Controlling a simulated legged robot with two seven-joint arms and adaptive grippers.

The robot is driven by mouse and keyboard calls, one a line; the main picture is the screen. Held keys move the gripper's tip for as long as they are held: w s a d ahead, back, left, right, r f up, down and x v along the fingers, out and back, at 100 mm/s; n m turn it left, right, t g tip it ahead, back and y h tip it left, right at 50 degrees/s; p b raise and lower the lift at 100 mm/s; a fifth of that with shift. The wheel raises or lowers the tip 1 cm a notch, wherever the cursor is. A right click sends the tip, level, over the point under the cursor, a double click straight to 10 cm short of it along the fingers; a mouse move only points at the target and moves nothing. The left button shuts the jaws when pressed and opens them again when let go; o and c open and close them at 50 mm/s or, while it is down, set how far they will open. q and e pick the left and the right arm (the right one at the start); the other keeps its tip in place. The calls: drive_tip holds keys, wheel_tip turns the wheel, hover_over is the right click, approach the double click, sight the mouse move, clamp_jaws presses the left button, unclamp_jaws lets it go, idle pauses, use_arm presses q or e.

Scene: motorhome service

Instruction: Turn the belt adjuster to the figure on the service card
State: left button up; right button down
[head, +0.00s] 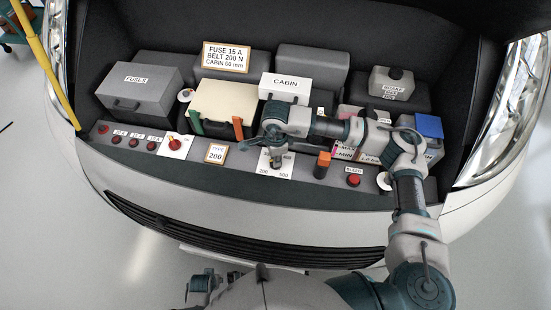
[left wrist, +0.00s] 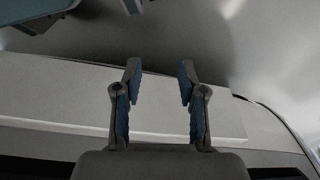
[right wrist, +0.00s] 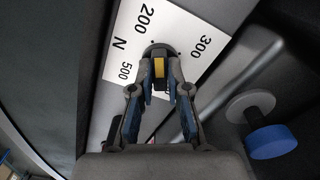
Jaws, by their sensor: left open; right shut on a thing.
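The belt adjuster is a dark round knob with a yellow mark (right wrist: 159,68), on a white scale plate (right wrist: 190,28) printed 200, 300, 500 and N. My right gripper (right wrist: 158,90) is shut on the knob, one finger on each side. In the head view my right gripper (head: 276,160) covers most of the knob. The service card (head: 226,57) stands at the back and reads BELT 200 N. My left gripper (left wrist: 158,72) is open and empty, near the pale bodywork.
A cream box (head: 238,108) and the CABIN box (head: 285,87) stand behind.

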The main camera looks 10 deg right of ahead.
drive_tip(key=n+b, duration=0.2)
drive_tip(key=shift+w+n, duration=0.15)
drive_tip(key=shift+n, duration=0.25)
use_arm(q)
wheel_tip(320, 180, up, 8)
drive_tip(key=w, duration=0.1)
drive_tip(key=shift+w, duration=0.25)
use_arm(e)
drive_tip(key=shift+r+n, duration=0.1)
drive_tip(key=shift+n, duration=0.3)
use_arm(q)
drive_tip(key=shift+f, duration=0.1)
drive_tip(key=shift+w, duration=0.1)
use_arm(e)
drive_tip(key=c, duration=1.1)
unclamp_jaws()
drive_tip(key=shift+c, duration=0.2)
drive_tip(key=shift+r, duration=0.15)
wheel_tip(320, 180, up, 12)
drive_tip(key=shift+f, duration=0.25)
